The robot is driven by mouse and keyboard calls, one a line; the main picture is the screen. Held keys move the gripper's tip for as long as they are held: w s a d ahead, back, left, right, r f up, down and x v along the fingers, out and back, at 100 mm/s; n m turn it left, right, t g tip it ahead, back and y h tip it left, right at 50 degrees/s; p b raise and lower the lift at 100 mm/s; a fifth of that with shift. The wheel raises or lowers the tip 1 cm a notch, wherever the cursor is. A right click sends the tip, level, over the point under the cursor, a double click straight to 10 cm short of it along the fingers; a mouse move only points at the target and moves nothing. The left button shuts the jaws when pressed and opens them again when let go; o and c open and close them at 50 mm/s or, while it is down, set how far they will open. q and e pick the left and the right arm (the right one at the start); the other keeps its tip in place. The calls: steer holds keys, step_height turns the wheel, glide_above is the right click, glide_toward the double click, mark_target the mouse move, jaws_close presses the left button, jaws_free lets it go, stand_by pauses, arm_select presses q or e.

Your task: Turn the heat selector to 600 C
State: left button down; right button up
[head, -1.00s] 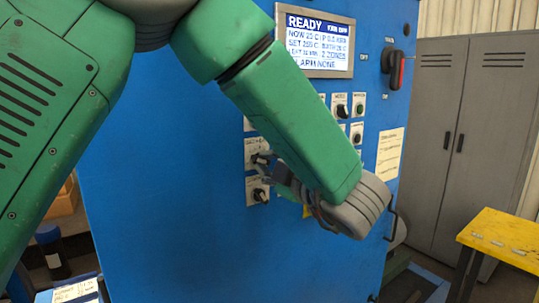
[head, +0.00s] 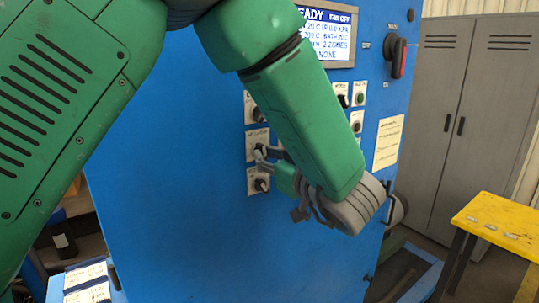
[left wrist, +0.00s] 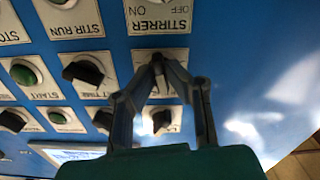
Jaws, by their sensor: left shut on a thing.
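My left gripper (head: 263,154) is at the blue furnace panel (head: 180,190) in the head view, its fingers closed around a small dark knob. In the left wrist view the two fingertips (left wrist: 158,62) meet at this knob on a light label plate (left wrist: 178,55). The fingers cover most of the knob and its label, so I cannot read its setting or confirm that it is the heat selector. The display (head: 330,38) is partly hidden behind my left arm; READY shows in part, and the set temperature is not fully legible. My right gripper is not in view.
Other knobs surround the held one, including the stirrer knob (left wrist: 157,5) and a dark knob (left wrist: 84,72); a green start button (left wrist: 24,73) is nearby. A red-handled switch (head: 398,62) is at upper right. A yellow table (head: 500,222) stands at right.

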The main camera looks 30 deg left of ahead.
arm_select(q)
steer(key=m, duration=0.4)
steer(key=shift+r+m, duration=0.3)
stand_by(0.3)
steer(key=c, duration=1.6)
jaws_free()
steer(key=shift+w, duration=0.1)
steer(key=shift+w+a+f, duration=0.1)
steer(key=shift+a+f, duration=0.05)
steer(key=shift+f, duration=0.05)
steer(key=shift+s+d, duration=0.25)
steer(key=shift+d, duration=0.15)
steer(key=v, duration=1.1)
steer(key=shift+w+d+m, duration=0.2)
steer(key=shift+d+m, duration=0.05)
steer(key=shift+m, duration=0.05)
